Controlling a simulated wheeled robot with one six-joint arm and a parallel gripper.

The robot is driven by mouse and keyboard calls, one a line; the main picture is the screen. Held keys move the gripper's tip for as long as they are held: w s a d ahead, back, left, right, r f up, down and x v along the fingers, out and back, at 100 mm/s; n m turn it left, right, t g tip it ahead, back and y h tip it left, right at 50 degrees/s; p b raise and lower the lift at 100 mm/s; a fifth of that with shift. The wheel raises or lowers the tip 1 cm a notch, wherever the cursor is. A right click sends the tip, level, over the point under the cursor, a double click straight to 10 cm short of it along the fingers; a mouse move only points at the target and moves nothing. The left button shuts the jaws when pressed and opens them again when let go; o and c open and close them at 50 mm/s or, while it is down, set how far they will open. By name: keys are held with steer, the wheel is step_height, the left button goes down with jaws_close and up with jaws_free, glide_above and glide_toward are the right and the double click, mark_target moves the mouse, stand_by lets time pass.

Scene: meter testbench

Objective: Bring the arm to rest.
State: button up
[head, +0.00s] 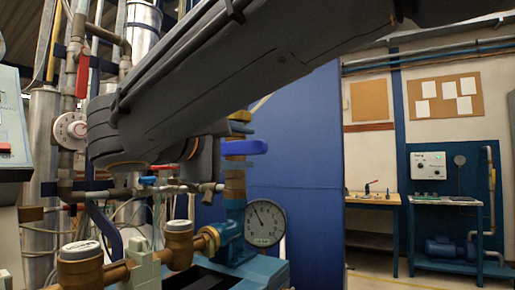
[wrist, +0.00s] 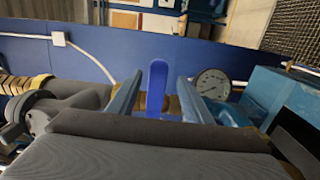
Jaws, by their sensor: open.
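My arm (head: 200,75) reaches across the top of the head view, from the upper right down to the left. In the wrist view my gripper (wrist: 159,76) is open, with its two fingers apart. A blue lever handle (wrist: 157,88) shows between the fingers, with a gap on each side; I cannot tell how far it is beyond the fingertips. In the head view a blue handle (head: 245,147) sits on a brass valve, below and right of my arm.
A round dial gauge (head: 265,222) stands right of the valve; it also shows in the wrist view (wrist: 213,83). Brass meters (head: 178,245) stand in the lower left. Pipes with a red handle (head: 83,75) rise at the left. Open floor lies at the right before a workbench (head: 373,199).

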steer(key=shift+v, duration=1.15)
steer(key=shift+d+f, duration=0.1)
steer(key=s+d+f+m+g, duration=0.1)
steer(key=d+f+g, duration=0.3)
steer(key=d+f, duration=0.5)
steer(key=d+f+m+g, duration=0.1)
steer(key=d+f+g, duration=0.45)
steer(key=f, duration=0.75)
steer(key=s+d+f+m+g+y, duration=0.2)
steer(key=s+f+m+g+y, duration=0.15)
steer(key=s+f, duration=0.55)
steer(key=s+d+f+m+g+y, duration=0.35)
steer(key=s+f, duration=0.35)
steer(key=f, duration=0.4)
steer(key=d+r+m+p, duration=0.3)
steer(key=d+r+p, duration=0.5)
steer(key=p, duration=1)
steer(key=shift+s+r+m+y, duration=0.3)
steer(key=shift+s+r+m, duration=0.1)
steer(key=shift+r, duration=0.45)
